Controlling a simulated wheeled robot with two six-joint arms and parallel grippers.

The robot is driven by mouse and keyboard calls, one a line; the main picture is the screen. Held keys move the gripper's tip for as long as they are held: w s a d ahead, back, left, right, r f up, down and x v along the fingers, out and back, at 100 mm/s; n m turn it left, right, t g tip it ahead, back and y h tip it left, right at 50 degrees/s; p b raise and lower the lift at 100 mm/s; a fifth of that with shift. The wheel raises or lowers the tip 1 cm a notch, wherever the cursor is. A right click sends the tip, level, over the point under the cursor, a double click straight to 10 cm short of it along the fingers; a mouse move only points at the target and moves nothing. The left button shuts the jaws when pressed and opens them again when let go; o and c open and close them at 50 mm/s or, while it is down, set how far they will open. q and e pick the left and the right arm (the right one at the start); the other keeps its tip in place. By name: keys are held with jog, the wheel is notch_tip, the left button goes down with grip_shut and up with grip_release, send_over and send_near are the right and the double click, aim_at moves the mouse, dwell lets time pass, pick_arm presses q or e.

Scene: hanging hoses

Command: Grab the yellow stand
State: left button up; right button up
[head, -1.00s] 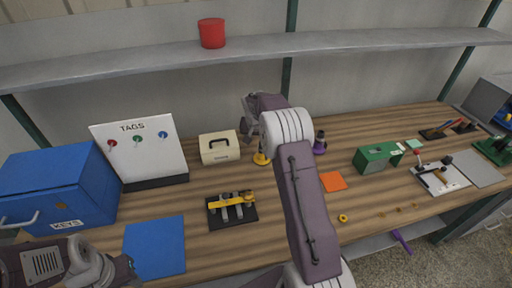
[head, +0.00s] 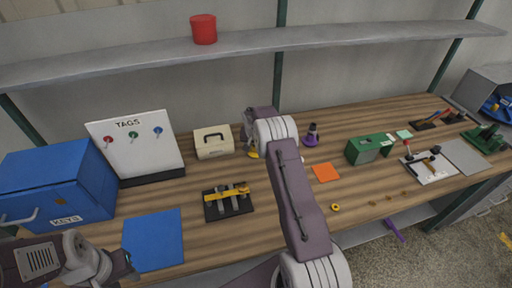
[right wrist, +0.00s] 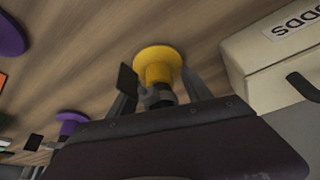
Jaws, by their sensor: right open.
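The yellow stand (right wrist: 157,60) has a round base and a narrower, darker end pointing toward my right gripper in the right wrist view. My open right gripper (right wrist: 158,92) has one finger on each side of that narrow end, with no clear grip on it. In the head view the yellow stand (head: 253,155) is mostly hidden behind my right gripper (head: 250,143), on the bench beside the cream box. My left gripper (head: 128,268) is at the lower left near the blue mat; its fingers are not clear.
The cream box (head: 213,141) stands close to the left of the yellow stand. A purple stand (head: 311,136) is to its right. An orange mat (head: 326,172) and a black rack (head: 228,205) lie nearer the front. A shelf (head: 150,57) runs above.

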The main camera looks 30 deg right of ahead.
jog(key=shift+s+r, duration=0.1)
jog(key=shift+r, duration=0.05)
jog(key=c, duration=0.5)
grip_shut()
